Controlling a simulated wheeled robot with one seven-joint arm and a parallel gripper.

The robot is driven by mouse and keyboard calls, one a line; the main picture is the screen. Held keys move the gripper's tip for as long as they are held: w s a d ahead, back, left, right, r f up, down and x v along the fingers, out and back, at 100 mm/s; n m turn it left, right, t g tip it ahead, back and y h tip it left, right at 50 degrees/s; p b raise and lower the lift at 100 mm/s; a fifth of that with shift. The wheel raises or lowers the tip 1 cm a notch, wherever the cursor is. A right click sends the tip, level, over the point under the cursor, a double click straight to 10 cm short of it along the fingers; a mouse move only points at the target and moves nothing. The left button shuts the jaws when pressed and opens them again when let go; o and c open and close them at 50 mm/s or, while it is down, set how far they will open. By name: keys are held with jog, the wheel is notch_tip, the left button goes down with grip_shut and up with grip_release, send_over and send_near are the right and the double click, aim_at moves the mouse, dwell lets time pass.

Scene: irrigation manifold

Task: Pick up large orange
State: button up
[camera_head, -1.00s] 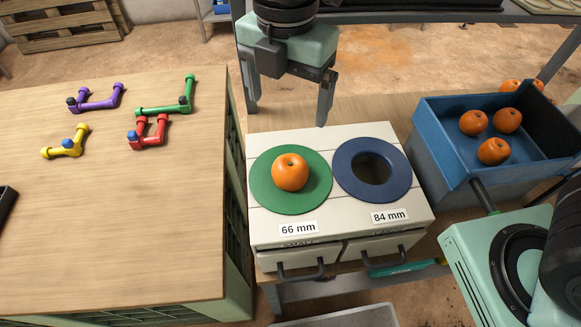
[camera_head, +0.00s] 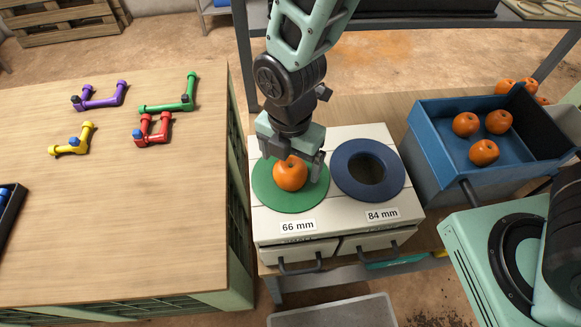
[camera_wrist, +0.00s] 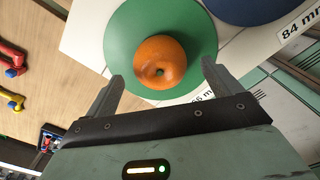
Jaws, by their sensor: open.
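A large orange (camera_head: 290,174) sits on the green ring (camera_head: 272,203) of the sizing box, above the 66 mm label. My gripper (camera_head: 291,172) is open, pointing down at the orange from behind, with a finger toward each side of it. In the wrist view the orange (camera_wrist: 160,62) lies just ahead of the gap between my open fingertips (camera_wrist: 161,78). I cannot tell from the pictures whether either finger touches it.
A blue ring (camera_head: 343,178) marked 84 mm is to the right, with an open hole. A blue crate (camera_head: 433,142) with several oranges stands farther right. Coloured pipe pieces lie on the wooden table (camera_head: 120,215) at left.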

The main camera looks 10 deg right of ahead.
jog(key=shift+f+p, duration=0.3)
jog(key=shift+f, duration=1.1)
jog(key=c, duration=1.1)
jog(key=shift+o, duration=0.2)
jog(key=shift+r, duration=0.1)
